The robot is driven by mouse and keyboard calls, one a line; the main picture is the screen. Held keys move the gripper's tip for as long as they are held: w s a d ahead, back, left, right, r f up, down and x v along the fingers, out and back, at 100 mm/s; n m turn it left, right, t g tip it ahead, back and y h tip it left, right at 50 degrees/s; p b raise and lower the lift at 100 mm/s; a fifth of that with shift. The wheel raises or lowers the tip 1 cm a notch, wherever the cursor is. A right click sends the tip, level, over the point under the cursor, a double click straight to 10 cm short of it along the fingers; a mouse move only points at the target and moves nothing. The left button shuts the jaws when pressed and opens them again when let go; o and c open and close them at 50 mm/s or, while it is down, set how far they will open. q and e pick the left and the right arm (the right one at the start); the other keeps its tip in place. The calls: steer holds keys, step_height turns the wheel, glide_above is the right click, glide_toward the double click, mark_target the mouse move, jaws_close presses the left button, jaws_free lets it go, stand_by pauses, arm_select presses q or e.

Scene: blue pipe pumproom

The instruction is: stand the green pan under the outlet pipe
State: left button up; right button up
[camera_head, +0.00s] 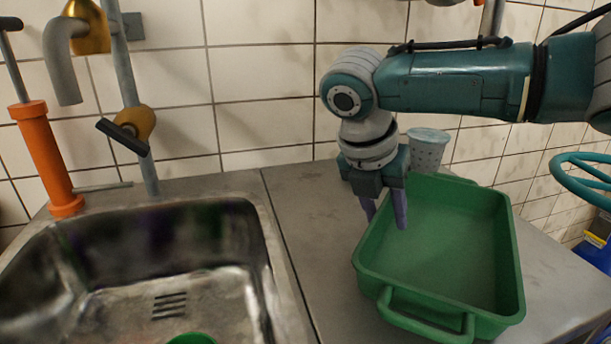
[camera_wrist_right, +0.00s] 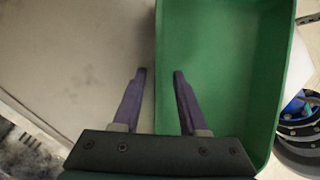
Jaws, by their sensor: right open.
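The green pan (camera_head: 440,240) is a deep rectangular tray with a loop handle at its near end. It stands flat on the metal counter, right of the sink. My right gripper (camera_head: 385,212) points down at the pan's left wall, open. In the right wrist view the gripper (camera_wrist_right: 160,72) has one finger on each side of the wall of the pan (camera_wrist_right: 220,60), with nothing pinched. The outlet pipe (camera_head: 62,65) is a grey bent pipe at the upper left, its mouth facing down over the sink side. My left gripper is not in view.
The steel sink (camera_head: 255,255) fills the left, with a green object (camera_head: 192,339) at its lower edge. An orange cylinder (camera_head: 47,155) stands behind it. A perforated cup (camera_head: 427,150) stands behind the pan. A teal ring (camera_head: 585,180) is at the right. Counter between sink and pan is clear.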

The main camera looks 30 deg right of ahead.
jaws_close()
stand_by(0.3)
stand_by(1.1)
